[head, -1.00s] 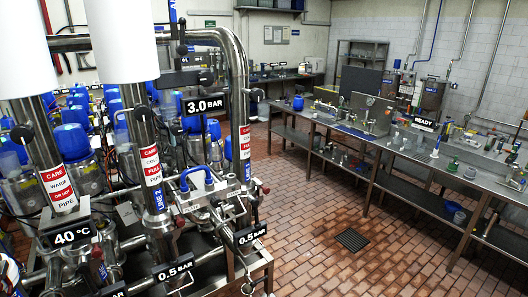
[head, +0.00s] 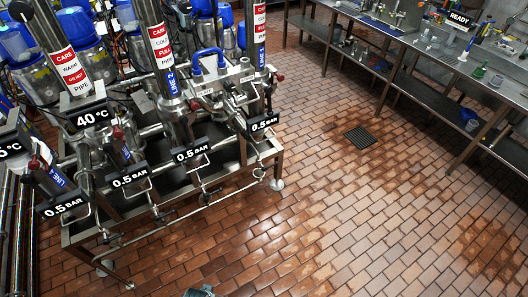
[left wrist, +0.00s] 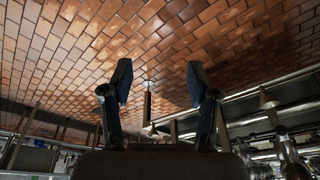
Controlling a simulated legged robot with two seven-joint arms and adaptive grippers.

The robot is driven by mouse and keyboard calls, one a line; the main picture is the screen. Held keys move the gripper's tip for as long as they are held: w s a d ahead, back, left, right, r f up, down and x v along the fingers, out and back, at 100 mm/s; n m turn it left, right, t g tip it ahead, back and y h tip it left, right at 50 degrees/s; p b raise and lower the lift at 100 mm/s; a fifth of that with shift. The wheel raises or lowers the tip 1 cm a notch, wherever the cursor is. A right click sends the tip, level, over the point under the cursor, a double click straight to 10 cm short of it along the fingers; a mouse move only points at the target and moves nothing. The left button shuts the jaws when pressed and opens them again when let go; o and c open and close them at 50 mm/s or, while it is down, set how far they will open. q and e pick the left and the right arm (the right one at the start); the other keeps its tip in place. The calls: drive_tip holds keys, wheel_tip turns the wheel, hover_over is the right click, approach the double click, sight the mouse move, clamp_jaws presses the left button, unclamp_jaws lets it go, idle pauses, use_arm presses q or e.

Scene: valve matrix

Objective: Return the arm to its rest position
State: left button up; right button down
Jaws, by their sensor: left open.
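My left gripper (left wrist: 159,82) shows in the left wrist view with its two dark fingers spread apart. Nothing is between the fingertips except the view of the floor and a metal leg behind. In the head view, only a small grey-green piece shows at the bottom edge, and I cannot tell whether it is part of my arm. My right gripper is in neither view. The valve rack (head: 167,218) stands at the left in the head view, with pipes, small valves and pressure labels. The gripper does not visibly touch it.
Brown tiled floor (head: 330,225) lies open right of the rack, with a dark drain grate (head: 360,137). Metal pipes (left wrist: 270,118) show right of the gripper in the wrist view.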

use_arm(q)
drive_tip(key=s+f+g, duration=0.1)
drive_tip(key=s+f, duration=0.3)
drive_tip(key=f, duration=0.7)
drive_tip(key=s+f, duration=0.4)
drive_tip(key=f, duration=0.7)
drive_tip(key=s+a+f+g, duration=0.1)
drive_tip(key=s+a+f, duration=0.2)
drive_tip(key=s+f, duration=0.6)
drive_tip(key=s, duration=0.4)
drive_tip(key=shift+s, duration=0.15)
